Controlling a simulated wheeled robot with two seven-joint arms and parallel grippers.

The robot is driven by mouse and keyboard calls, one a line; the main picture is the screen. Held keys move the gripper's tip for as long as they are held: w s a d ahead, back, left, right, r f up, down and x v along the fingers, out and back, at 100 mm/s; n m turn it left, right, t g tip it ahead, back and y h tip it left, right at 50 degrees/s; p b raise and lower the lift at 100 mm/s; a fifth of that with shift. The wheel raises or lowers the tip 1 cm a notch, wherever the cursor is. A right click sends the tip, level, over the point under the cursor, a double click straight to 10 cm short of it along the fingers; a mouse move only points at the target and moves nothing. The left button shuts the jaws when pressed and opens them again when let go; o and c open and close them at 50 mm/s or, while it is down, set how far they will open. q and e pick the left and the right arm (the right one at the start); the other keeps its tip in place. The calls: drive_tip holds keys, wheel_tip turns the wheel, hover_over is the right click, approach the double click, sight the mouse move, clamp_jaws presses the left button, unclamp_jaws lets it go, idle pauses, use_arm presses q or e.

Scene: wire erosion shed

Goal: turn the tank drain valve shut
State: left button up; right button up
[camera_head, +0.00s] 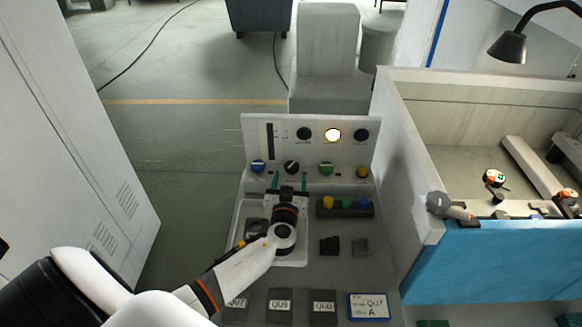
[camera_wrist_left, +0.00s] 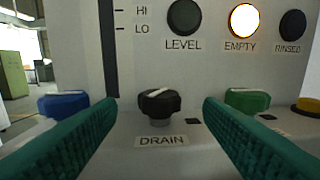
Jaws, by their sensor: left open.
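The drain valve is a black knob (camera_wrist_left: 160,103) with a pale mark across its top, above a DRAIN label (camera_wrist_left: 161,141) in the left wrist view. In the head view the black knob (camera_head: 291,167) sits on the upright panel, between a blue knob and a green knob. My left gripper (camera_head: 289,181) is open and faces the panel. Its two teal fingers stand left and right of the black knob in the left wrist view, apart from it, with nothing between them. My right gripper is in neither view.
A blue knob (camera_wrist_left: 63,103) and a green knob (camera_wrist_left: 247,100) flank the drain knob closely. The EMPTY lamp (camera_wrist_left: 243,20) is lit; LEVEL and RINSED are dark. Below the panel lie a white tray (camera_head: 291,264) and dark blocks (camera_head: 330,245). A grey wall (camera_head: 405,165) stands right.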

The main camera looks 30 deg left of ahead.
sight(291, 170)
use_arm(q)
drive_tip(key=x, duration=0.3)
drive_tip(key=shift+r, duration=0.1)
drive_tip(key=shift+w+a+p, duration=0.1)
drive_tip(key=shift+w+p, duration=0.15)
drive_tip(key=shift+p, duration=0.05)
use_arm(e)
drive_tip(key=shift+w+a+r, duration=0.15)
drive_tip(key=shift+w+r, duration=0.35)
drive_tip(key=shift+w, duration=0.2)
